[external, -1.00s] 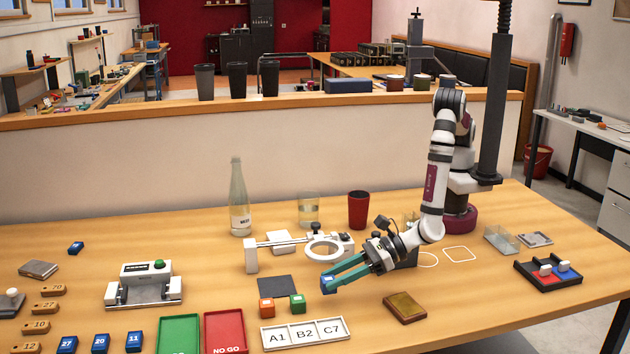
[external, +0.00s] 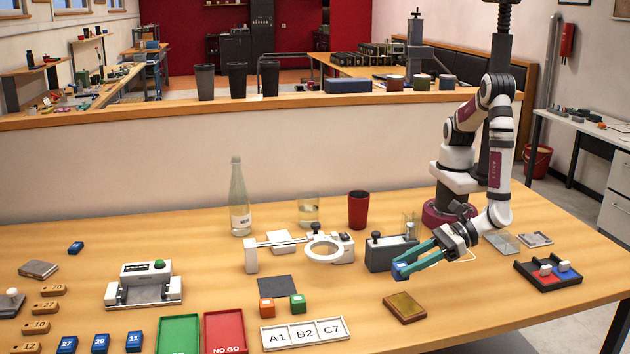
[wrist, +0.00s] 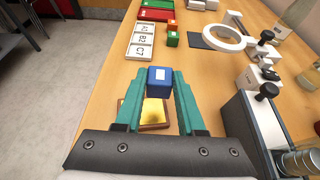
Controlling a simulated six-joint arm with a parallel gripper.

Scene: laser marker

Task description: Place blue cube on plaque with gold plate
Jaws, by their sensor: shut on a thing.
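My gripper (external: 422,258) has teal fingers and is shut on the blue cube (external: 400,269), holding it above the table. In the wrist view the blue cube (wrist: 159,81), with a pale label on top, sits between the fingertips of the gripper (wrist: 160,87). The plaque with the gold plate (external: 404,307) lies flat on the table, in front of and below the held cube. Nothing is seen on the part of the plate that shows.
A dark grey block with a black knob (external: 390,253) stands just behind the gripper. An orange cube (external: 266,308) and a green cube (external: 298,304) sit left of the plaque, near the A1 B2 C7 tray (external: 304,333). Table right of the plaque is clear.

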